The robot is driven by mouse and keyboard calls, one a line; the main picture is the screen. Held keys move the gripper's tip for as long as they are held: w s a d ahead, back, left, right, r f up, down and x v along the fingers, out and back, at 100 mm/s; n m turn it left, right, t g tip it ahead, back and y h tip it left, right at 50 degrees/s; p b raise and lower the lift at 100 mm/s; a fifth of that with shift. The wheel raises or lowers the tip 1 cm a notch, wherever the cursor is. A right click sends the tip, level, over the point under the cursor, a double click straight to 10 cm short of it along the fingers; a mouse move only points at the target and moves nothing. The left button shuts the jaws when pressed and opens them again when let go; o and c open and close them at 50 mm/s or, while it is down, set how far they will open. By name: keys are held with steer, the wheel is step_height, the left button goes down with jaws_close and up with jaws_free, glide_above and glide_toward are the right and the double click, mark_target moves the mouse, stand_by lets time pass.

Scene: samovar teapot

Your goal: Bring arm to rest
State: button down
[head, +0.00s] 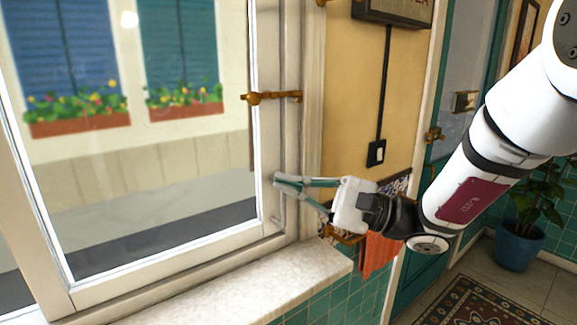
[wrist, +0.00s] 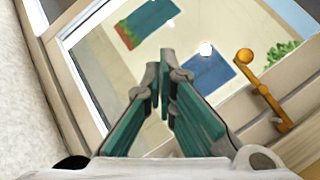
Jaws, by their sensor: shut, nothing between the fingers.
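My gripper (head: 276,181) is shut and empty, with its fingertips close to the right side of the white window frame (head: 290,150) in the head view. I cannot tell whether the tips touch the frame. In the wrist view my gripper (wrist: 160,72) points toward the window, its two green-sided fingers meeting at the tips. My arm reaches in from the upper right and is stretched out to the left. The brass window handle (head: 272,97) is above the fingertips, apart from them. It also shows in the wrist view (wrist: 262,88), right of the fingers.
A pale stone sill (head: 230,290) runs below the window. An orange cloth (head: 379,254) hangs under my wrist. A switch (head: 376,153) is on the yellow wall behind. A potted plant (head: 517,240) and a patterned rug (head: 465,300) are on the floor at right.

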steer(key=s+f+n+g+h, duration=0.3)
steer(key=s+h, duration=0.2)
steer(key=s, duration=0.4)
steer(key=s+f+n+g+h, duration=0.3)
steer(key=s+n+g+h, duration=0.15)
steer(key=s, duration=0.55)
steer(key=s+d+f+n+t+h, duration=0.1)
steer(key=s+d+t+h, duration=0.1)
steer(key=d+h, duration=0.3)
steer(key=s+d+f+n+t+h, duration=0.1)
steer(key=d+t+h, duration=0.3)
steer(key=d, duration=0.8)
steer(key=shift+s+d+f+t+h, duration=0.2)
steer(key=shift+s+t+h, duration=0.15)
steer(key=shift+s+h, duration=0.4)
steer(key=shift+w, duration=0.15)
